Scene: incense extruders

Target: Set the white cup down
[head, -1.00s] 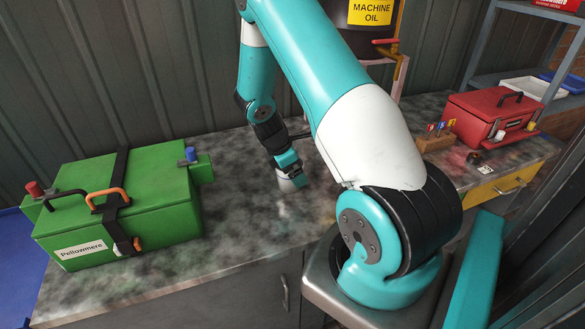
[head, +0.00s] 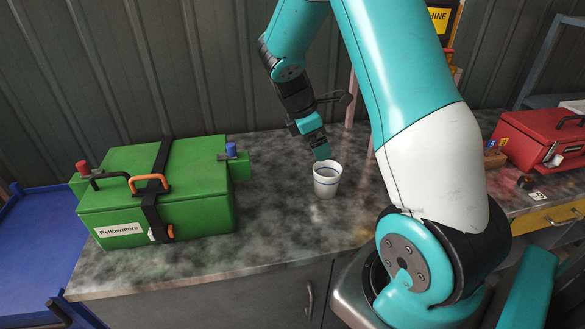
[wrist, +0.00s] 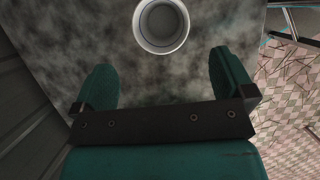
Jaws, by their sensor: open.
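The white cup (head: 327,180) stands upright on the mottled grey worktop (head: 270,225), with a thin blue band around it. In the wrist view the cup (wrist: 161,24) shows from above at the top edge, its round mouth open and empty-looking. My gripper (head: 322,152) is above and just behind the cup in the head view. In the wrist view my gripper (wrist: 165,80) has its two teal fingers wide apart with nothing between them. The cup lies beyond the fingertips, apart from them.
A green machine labelled Pellowmere (head: 155,195) with handles stands to the left on the worktop. A red box (head: 545,138) stands at the far right. A blue cart (head: 45,235) is left of the worktop. The worktop around the cup is clear.

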